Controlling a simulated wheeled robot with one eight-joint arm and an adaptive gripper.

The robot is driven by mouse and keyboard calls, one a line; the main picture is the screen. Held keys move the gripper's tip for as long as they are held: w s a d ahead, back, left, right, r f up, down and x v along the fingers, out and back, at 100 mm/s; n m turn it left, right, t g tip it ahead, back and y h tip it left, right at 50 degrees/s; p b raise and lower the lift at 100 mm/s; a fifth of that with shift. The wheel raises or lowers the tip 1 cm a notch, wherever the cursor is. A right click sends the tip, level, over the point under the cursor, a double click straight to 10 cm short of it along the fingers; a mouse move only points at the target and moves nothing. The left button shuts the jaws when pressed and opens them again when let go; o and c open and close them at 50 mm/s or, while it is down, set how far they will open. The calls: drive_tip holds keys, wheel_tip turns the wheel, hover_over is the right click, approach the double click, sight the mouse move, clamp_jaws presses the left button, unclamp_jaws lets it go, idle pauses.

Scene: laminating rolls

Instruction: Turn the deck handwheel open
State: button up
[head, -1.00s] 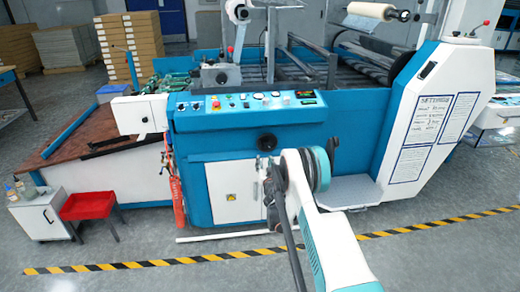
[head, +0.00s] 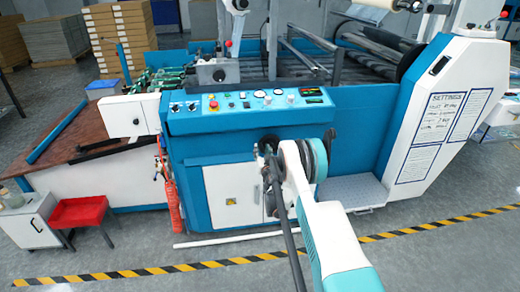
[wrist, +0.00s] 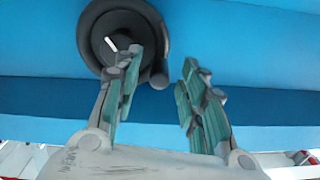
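The handwheel (wrist: 98,18) is a black round wheel with a lighter hub on the machine's blue front, at upper left in the wrist view. A dark knob (wrist: 159,79) at its lower right shows in the gap between my fingers. In the head view the handwheel (head: 269,139) sits just above my gripper (head: 266,160), which partly hides it. In the wrist view my gripper (wrist: 162,72) is open. Its left finger overlaps the wheel's lower right part and its right finger is clear of the wheel. I cannot tell whether any finger touches the wheel.
The control panel (head: 250,100) with buttons and dials is above the wheel. A white cabinet door (head: 230,197) is below it. A grey step (head: 352,192) and a white settings panel (head: 440,115) are at right. A red tray (head: 78,213) stands at left.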

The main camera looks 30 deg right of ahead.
clamp_jaws()
wheel_tip(320, 180, down, 2)
drive_tip(key=n, duration=0.4)
drive_tip(key=shift+w+a+n, duration=0.1)
drive_tip(key=shift+n, duration=0.2)
unclamp_jaws()
